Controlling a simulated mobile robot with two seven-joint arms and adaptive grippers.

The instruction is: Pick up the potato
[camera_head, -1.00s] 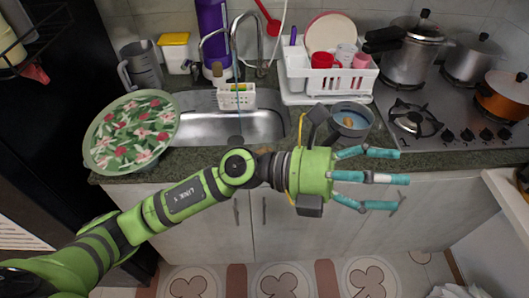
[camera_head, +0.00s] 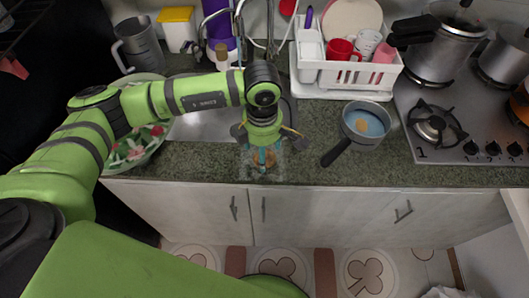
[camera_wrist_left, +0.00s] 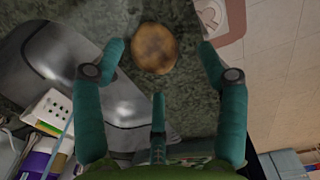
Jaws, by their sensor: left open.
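A round brown potato (camera_wrist_left: 155,48) lies on the dark green stone counter in the left wrist view, near the counter's front edge. My left gripper (camera_wrist_left: 161,70) is open around and above it, with one teal finger to each side and a third finger below it in the picture. I see no finger clearly touching it. In the head view my left gripper (camera_head: 263,160) points down at the counter in front of the sink, and its fingers mostly hide the potato. My right gripper is not in view.
A blue-grey pan (camera_head: 367,121) with a small tan piece inside stands to the right, its dark handle towards my gripper. The sink (camera_head: 205,126) lies behind and left. A floral plate (camera_head: 128,155) is partly behind my arm. A white dish rack (camera_head: 345,76) and stove (camera_head: 455,120) are further right.

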